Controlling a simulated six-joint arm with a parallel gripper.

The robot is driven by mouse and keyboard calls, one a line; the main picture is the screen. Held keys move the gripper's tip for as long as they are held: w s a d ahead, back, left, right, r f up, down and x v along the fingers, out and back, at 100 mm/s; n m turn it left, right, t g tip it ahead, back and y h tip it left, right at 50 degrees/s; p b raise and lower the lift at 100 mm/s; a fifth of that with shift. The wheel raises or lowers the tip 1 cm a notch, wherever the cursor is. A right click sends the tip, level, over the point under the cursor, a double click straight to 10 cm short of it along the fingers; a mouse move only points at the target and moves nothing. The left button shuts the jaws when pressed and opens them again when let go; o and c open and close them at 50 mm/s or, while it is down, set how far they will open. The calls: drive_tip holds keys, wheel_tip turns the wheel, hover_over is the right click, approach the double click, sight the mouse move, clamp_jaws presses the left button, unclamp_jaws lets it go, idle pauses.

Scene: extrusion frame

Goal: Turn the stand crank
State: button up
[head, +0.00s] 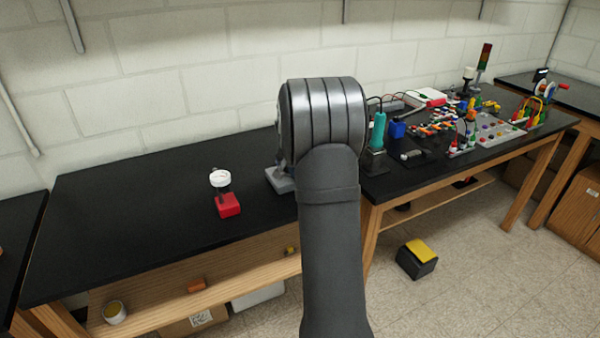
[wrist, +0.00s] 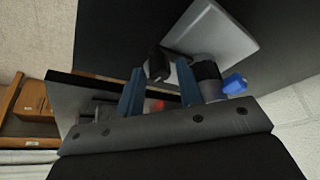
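The crank stand has a pale grey base (wrist: 212,38), seen tilted in the wrist view. A dark cylindrical part (wrist: 207,77) with a blue end piece (wrist: 234,83) shows just beyond the right finger. My gripper (wrist: 160,74) has two blue fingers set apart. A small black block (wrist: 157,65) shows between the fingertips; whether they touch it I cannot tell. In the head view, my arm hides the gripper and most of the stand; only part of the grey base (head: 280,181) shows at its left.
On the black bench (head: 130,215), a red block with a white round top (head: 228,204) stands left of my arm. Right of it are a teal bottle-like item (head: 378,130), a blue block (head: 397,129) and many small parts. The bench's left part is clear.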

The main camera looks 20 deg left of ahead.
clamp_jaws()
drive_tip(key=shift+s+a+m, duration=0.15)
drive_tip(key=shift+m, duration=0.15)
